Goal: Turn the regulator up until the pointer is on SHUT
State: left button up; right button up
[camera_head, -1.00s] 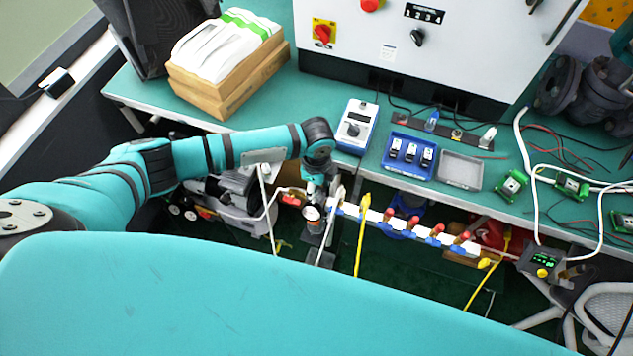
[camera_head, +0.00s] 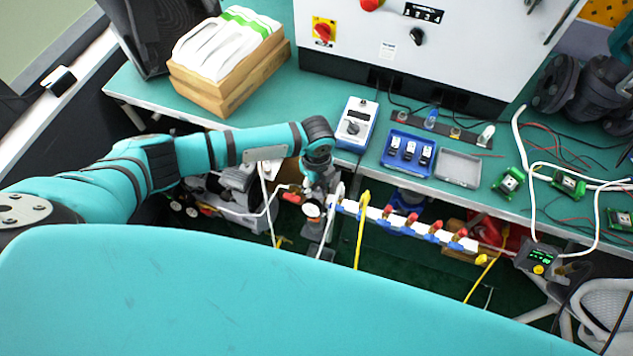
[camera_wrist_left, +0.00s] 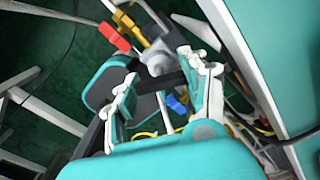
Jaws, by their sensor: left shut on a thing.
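The regulator with its round white-faced gauge (camera_head: 312,209) sits at the left end of the white manifold (camera_head: 400,222). The pointer and any SHUT mark are too small to read. My left gripper (camera_head: 319,187) is at the regulator, just above the gauge. In the left wrist view my left gripper (camera_wrist_left: 160,72) has a finger on each side of the regulator's dark knob and is shut on it. The grey regulator body (camera_wrist_left: 158,58) shows just beyond the fingertips, with brass fittings and a red handle (camera_wrist_left: 113,36). My right gripper is not in view.
Yellow hoses (camera_head: 361,235) and red-handled valves (camera_head: 412,218) line the manifold to the right. The teal bench (camera_head: 330,90) with a white meter (camera_head: 356,125) and blue tray (camera_head: 409,153) lies behind. A compressor (camera_head: 235,190) stands to the left, under the bench.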

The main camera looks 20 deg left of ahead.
pick_arm(q)
jog(key=shift+w, duration=0.1)
jog(key=o, duration=1.2)
jog(key=shift+r, duration=0.1)
notch_tip(320, 180, up, 12)
